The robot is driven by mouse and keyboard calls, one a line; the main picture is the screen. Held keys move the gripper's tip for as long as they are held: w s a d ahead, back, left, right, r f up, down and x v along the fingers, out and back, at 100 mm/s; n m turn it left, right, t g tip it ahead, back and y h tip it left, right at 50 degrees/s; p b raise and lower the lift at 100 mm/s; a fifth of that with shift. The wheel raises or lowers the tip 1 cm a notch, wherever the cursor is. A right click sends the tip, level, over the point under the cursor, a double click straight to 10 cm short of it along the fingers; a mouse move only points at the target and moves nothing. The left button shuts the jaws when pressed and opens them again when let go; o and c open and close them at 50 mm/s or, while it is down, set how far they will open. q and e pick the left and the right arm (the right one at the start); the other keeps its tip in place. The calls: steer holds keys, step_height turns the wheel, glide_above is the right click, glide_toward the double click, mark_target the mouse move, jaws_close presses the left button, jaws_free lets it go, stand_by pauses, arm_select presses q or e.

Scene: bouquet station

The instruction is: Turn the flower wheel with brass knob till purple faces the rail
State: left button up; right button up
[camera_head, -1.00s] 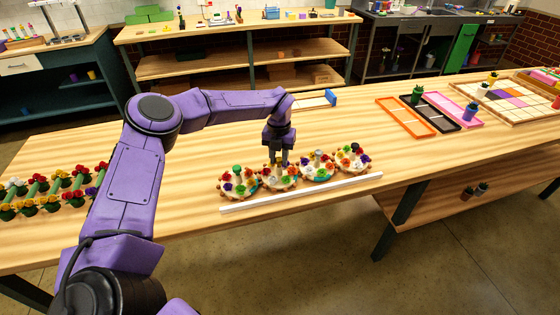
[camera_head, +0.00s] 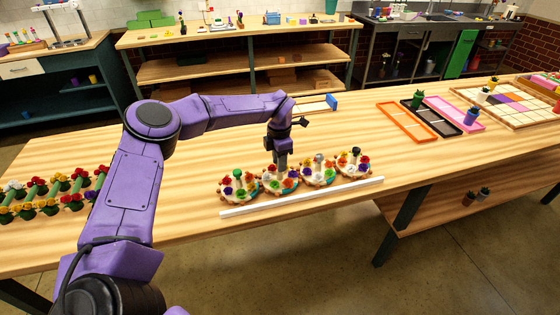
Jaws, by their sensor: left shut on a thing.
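Four flower wheels stand in a row on the bench behind a white rail (camera_head: 302,197). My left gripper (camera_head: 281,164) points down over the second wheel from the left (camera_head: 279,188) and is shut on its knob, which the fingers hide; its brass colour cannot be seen. Small coloured flowers ring this wheel, with red at its right and orange towards the front right. Which flower faces the rail is too small to tell surely. The first wheel (camera_head: 239,196) has a dark green knob, the third (camera_head: 319,180) a greyish one, the fourth (camera_head: 353,170) a dark one. My right gripper is out of view.
Rows of potted flowers (camera_head: 50,194) stand at the left of the bench. An orange tray (camera_head: 405,122), a black tray and a pink tray lie to the right, with a tiled board (camera_head: 510,103) beyond. Bare wood lies between the wheels and trays.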

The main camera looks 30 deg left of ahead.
arm_select(q)
steer(key=m, duration=0.3)
steer(key=shift+w+r+m, duration=0.2)
steer(key=shift+r+m, duration=0.1)
steer(key=shift+m, duration=0.1)
steer(key=m+p, duration=0.1)
steer(key=m, duration=0.3)
steer(key=shift+m, duration=0.3)
steer(key=m+p, duration=0.1)
steer(key=m, duration=0.3)
steer(key=shift+f, duration=0.1)
steer(key=shift+f+m, duration=0.1)
steer(key=shift+m, duration=1.5)
steer(key=shift+s, duration=0.1)
steer(key=o, duration=1.1)
steer(key=shift+d, duration=0.1)
steer(key=shift+c, duration=0.2)
